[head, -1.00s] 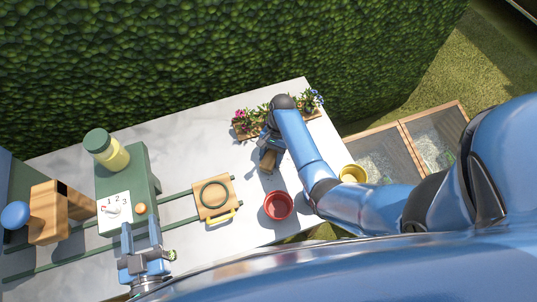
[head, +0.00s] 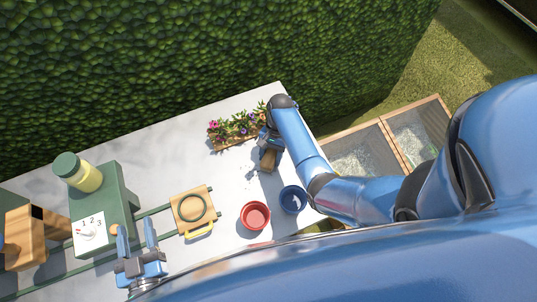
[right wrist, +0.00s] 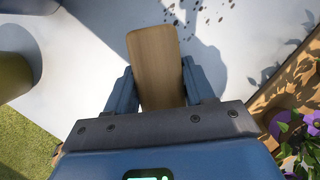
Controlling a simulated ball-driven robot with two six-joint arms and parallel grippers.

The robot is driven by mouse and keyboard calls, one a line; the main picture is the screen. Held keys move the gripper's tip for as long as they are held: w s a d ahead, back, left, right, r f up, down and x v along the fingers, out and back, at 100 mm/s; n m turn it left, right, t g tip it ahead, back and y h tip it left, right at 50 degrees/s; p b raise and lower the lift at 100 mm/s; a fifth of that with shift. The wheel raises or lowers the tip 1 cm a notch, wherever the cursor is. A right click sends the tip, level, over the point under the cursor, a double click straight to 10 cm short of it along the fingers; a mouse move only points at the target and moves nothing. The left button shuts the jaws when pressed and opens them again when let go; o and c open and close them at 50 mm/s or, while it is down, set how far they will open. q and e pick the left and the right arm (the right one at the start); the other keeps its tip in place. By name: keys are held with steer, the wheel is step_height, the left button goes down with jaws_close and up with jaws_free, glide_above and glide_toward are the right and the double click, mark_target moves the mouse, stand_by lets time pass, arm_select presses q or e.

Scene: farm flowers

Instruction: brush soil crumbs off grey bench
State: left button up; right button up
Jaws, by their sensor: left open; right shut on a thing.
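The grey bench (head: 170,150) runs across the head view beside a hedge. My right gripper (head: 268,142) is shut on a wooden-handled brush (head: 267,160) over the bench's right part. In the right wrist view the brush's wooden part (right wrist: 154,62) shows between the jaws; its bristles cannot be made out. Dark soil crumbs (right wrist: 268,72) lie on the bench to the right of the brush in that view, with more (right wrist: 205,14) near its top edge. Small specks also show left of the brush in the head view. My left gripper (head: 137,236) is open and empty at the near edge.
A flower planter (head: 233,133) stands at the back, left of my right gripper. A red pot (head: 255,216) and a blue pot (head: 292,199) stand near the front edge. A wooden board with a ring (head: 190,210) and a green box (head: 103,205) bearing a jar (head: 77,172) are left.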

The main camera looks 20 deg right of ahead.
steer(key=p+v, duration=0.2)
steer(key=shift+s+d+r, duration=0.15)
steer(key=shift+d+r, duration=0.15)
steer(key=shift+r, duration=0.1)
steer(key=r+p, duration=0.2)
steer(key=shift+s+a+r, duration=0.1)
steer(key=shift+a+r, duration=0.2)
steer(key=shift+a, duration=0.1)
steer(key=shift+r+p, duration=0.35)
steer(key=shift+p, duration=0.25)
steer(key=shift+d+r+p, duration=0.2)
steer(key=shift+r+p, duration=0.65)
steer(key=shift+p, duration=0.05)
steer(key=shift+r, duration=0.1)
steer(key=shift+a, duration=0.15)
steer(key=shift+r, duration=0.1)
